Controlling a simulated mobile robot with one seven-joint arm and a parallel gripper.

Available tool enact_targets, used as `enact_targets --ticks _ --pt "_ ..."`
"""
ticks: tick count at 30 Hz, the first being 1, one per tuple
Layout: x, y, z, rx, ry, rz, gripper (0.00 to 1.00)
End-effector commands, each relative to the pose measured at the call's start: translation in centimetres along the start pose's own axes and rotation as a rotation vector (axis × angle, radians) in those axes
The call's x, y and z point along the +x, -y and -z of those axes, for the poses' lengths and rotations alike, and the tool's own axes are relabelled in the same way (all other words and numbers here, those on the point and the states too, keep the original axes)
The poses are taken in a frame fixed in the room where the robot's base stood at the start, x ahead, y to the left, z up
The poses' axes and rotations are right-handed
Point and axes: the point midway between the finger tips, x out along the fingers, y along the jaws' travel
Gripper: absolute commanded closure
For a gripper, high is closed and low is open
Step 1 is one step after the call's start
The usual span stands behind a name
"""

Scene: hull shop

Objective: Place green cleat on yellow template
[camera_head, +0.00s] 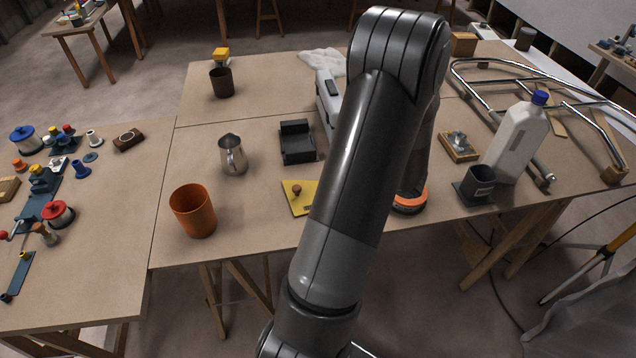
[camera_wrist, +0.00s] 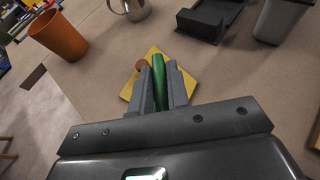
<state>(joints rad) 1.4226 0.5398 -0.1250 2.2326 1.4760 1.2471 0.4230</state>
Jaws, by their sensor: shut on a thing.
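The yellow template (camera_head: 297,204) lies flat on the table, right of the orange cup, with a round brown knob (camera_head: 296,189) on it. My arm hides its right part in the head view. In the wrist view my gripper (camera_wrist: 160,82) is shut on the green cleat (camera_wrist: 160,86), which shows as a green bar between the two fingers. The cleat appears over the yellow template (camera_wrist: 128,88), beside the knob (camera_wrist: 142,65). I cannot tell whether the cleat touches the template. The gripper and cleat are hidden behind my arm in the head view.
The orange cup (camera_head: 193,211) stands left of the template. A metal jug (camera_head: 232,155) and a black tray (camera_head: 297,142) stand behind it. A white bottle (camera_head: 516,139) and a grey cup (camera_head: 475,186) are at the right. Bare table lies between the cup and template.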

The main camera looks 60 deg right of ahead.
Motion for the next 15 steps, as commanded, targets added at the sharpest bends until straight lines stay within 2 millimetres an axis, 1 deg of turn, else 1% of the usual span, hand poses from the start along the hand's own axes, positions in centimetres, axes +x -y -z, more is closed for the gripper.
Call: enact_targets --ticks 1,3,6,9,12,15 --pt "1.4 -0.2 0.2 0.003 0.001 -0.004 1.00" --pt "3.1 -0.3 0.5 0.002 0.000 -0.004 1.00" --pt "4.8 -0.4 0.8 0.002 0.000 -0.002 1.00" --pt "5.8 -0.4 0.9 0.000 0.000 -0.001 1.00" --pt "6.2 -0.5 1.0 0.001 0.000 0.000 1.00" --pt "6.5 -0.4 1.8 0.003 -0.001 0.000 1.00"
